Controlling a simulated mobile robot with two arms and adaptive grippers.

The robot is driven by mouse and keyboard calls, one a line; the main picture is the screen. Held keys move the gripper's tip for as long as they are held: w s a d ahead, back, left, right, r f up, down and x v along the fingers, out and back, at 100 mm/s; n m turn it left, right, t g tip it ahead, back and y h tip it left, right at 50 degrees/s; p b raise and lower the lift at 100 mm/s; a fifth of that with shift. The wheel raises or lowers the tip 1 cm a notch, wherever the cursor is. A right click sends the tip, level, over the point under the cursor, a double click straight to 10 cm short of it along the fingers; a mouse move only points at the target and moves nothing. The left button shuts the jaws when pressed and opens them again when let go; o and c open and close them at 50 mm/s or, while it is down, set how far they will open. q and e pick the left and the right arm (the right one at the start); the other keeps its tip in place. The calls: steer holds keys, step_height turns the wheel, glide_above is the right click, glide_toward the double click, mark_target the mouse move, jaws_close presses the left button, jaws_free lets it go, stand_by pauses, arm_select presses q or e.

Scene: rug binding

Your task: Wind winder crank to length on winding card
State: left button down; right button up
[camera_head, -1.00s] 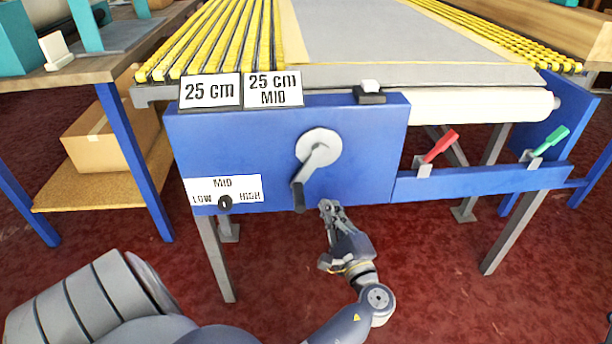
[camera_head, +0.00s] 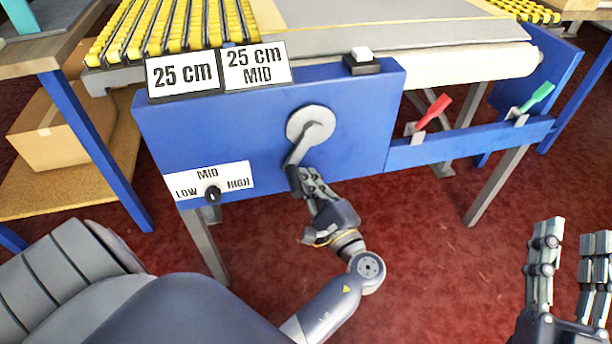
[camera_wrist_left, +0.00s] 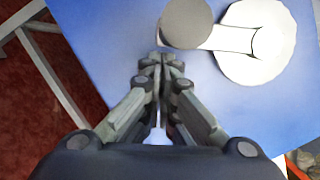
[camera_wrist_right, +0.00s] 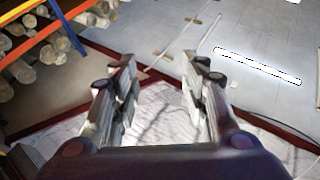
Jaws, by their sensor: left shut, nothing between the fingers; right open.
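The winder crank has a pale round hub (camera_head: 311,126) on the blue panel (camera_head: 360,125), with its arm pointing down and slightly left to a dark handle (camera_head: 293,181). My left gripper (camera_head: 304,172) is shut and empty, with its fingertips close beside the handle. In the left wrist view the handle's round grey end (camera_wrist_left: 187,20) is just beyond the shut fingertips (camera_wrist_left: 161,60); I cannot tell whether they touch. One white card (camera_head: 183,73) reads "25 cm" and another (camera_head: 256,65) reads "25 cm MID". My right gripper (camera_head: 570,232) is open and empty at lower right.
A LOW/MID/HIGH dial (camera_head: 212,194) is at the panel's lower left. A black-and-white switch (camera_head: 362,61) is on top. A red lever (camera_head: 433,110) and a green lever (camera_head: 536,98) stand to the right. Open red floor lies below.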

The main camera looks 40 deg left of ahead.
mark_target(289, 177)
arm_select(q)
steer(key=s+a+m+p, duration=0.1)
steer(key=p, duration=0.1)
steer(key=r+m+p, duration=0.1)
steer(key=p, duration=0.1)
steer(key=shift+s+a, duration=0.35)
arm_select(e)
step_height(289, 177, down, 16)
steer(key=d+g+h, duration=0.3)
steer(key=g, duration=0.6)
arm_select(q)
steer(key=shift+s+a+r+m+t+p, duration=0.2)
steer(key=shift+s+a+m+t+p, duration=0.25)
steer(key=shift+m+p, duration=0.35)
steer(key=shift+s+a+r+m+p, duration=0.15)
steer(key=shift+s+a+m+p, duration=0.1)
steer(key=shift+m+p, duration=0.35)
arm_select(e)
steer(key=s+d+f+g+h, duration=0.2)
steer(key=s+d+f+g, duration=0.2)
steer(key=s+f+g, duration=0.4)
steer(key=s+f, duration=0.1)
steer(key=s, duration=0.5)
steer(key=shift+f+m+g+h, duration=0.2)
steer(key=shift+m+g+h, duration=0.1)
steer(key=shift+m+g, duration=0.1)
steer(key=shift+d, duration=0.1)
